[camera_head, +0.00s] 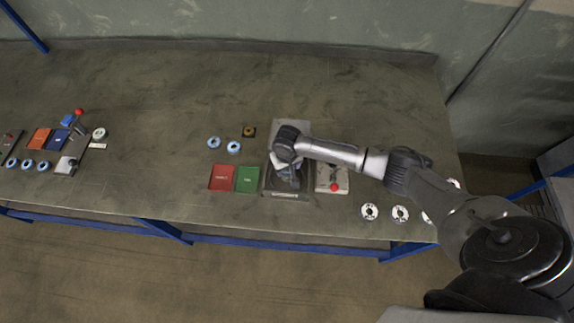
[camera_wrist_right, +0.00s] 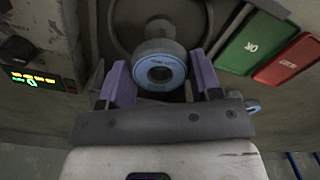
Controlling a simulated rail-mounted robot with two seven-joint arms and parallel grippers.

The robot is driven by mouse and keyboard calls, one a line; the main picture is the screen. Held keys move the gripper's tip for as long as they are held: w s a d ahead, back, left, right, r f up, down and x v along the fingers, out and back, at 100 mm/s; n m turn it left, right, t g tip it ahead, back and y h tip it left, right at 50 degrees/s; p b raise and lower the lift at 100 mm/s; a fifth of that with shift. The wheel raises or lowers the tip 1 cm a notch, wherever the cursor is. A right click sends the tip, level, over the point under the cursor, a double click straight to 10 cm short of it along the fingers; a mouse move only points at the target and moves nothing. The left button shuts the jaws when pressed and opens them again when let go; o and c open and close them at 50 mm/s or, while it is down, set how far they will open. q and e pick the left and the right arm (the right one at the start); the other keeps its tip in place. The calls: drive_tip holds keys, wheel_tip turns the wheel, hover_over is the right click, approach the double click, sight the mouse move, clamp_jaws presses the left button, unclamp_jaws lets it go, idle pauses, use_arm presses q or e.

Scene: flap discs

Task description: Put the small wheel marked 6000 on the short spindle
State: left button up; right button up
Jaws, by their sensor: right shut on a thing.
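My right gripper (camera_head: 287,172) is over the dark grey machine plate (camera_head: 272,189) at mid-table. In the right wrist view, its two purple fingers (camera_wrist_right: 162,82) are shut on a small blue-rimmed wheel (camera_wrist_right: 160,72) with a dark centre hole. The print on the wheel is too small to read. Just beyond it, a grey round post or hub (camera_wrist_right: 160,29) stands inside a dark ring. I cannot tell whether this is the short spindle, or whether the wheel touches it. In the head view my gripper and arm hide this spot. My left gripper is not in view.
A red-button panel (camera_head: 333,176) and white wheels (camera_head: 400,213) are right. Another station (camera_head: 68,145) is far left.

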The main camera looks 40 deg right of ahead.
idle(0.5)
drive_tip(key=shift+f, duration=0.5)
drive_tip(key=shift+f, duration=0.15)
idle(0.6)
drive_tip(key=shift+f, duration=0.15)
drive_tip(key=shift+f+b, duration=0.3)
drive_tip(key=shift+f, duration=1.15)
drive_tip(key=shift+f, duration=0.1)
